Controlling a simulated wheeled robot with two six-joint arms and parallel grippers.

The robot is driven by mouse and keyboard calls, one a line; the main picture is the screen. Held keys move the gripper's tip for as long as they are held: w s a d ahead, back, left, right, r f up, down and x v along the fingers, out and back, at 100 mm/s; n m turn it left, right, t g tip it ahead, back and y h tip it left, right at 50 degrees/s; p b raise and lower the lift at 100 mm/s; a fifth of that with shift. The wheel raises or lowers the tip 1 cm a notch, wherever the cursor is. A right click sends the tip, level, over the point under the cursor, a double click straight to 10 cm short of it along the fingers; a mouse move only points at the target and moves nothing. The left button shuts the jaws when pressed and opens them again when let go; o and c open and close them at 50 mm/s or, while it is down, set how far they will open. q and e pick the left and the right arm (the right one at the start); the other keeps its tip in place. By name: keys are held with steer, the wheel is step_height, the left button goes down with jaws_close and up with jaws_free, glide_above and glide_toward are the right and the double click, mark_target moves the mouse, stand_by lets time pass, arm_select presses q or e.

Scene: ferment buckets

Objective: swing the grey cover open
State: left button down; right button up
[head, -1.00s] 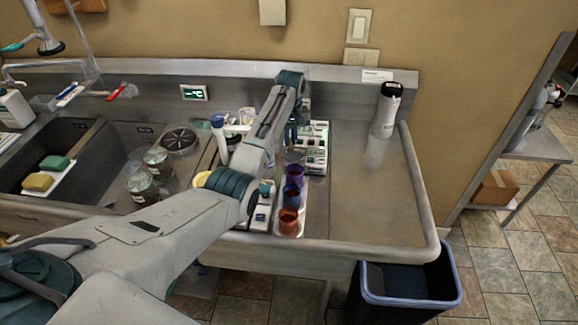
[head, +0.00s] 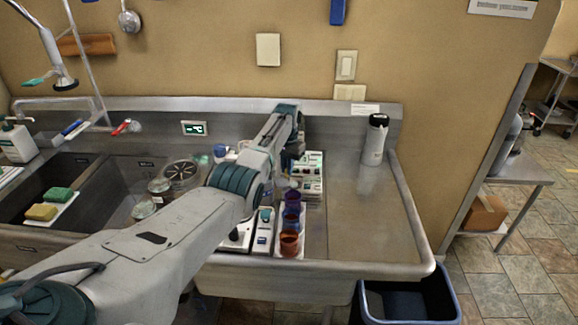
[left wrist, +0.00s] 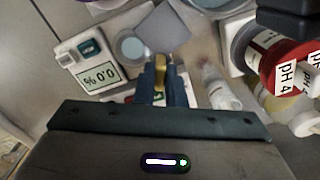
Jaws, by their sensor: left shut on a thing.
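In the left wrist view, the grey cover (left wrist: 161,28) is a flat dark plate just beyond my fingertips. It is tilted beside a pale meter (left wrist: 98,75) with a "0.0 %" display, a teal button and a round grey well (left wrist: 131,46), which is uncovered. My left gripper (left wrist: 160,75) is shut on a small yellowish tab at the cover's near edge; the join is partly hidden by the fingers. In the head view my left gripper (head: 288,163) reaches down over the counter beside the cups, and the cover cannot be made out there. My right gripper is not in view.
In the wrist view, a red-ended pH 4 bottle (left wrist: 285,62) and a whitish bottle (left wrist: 219,88) are close on the right.

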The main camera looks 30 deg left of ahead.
arm_select(q)
steer(key=shift+r+m, duration=0.1)
steer(key=shift+m, duration=0.3)
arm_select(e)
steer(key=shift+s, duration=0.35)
arm_select(q)
steer(key=c, duration=1.5)
jaws_free()
steer(key=shift+w, duration=0.1)
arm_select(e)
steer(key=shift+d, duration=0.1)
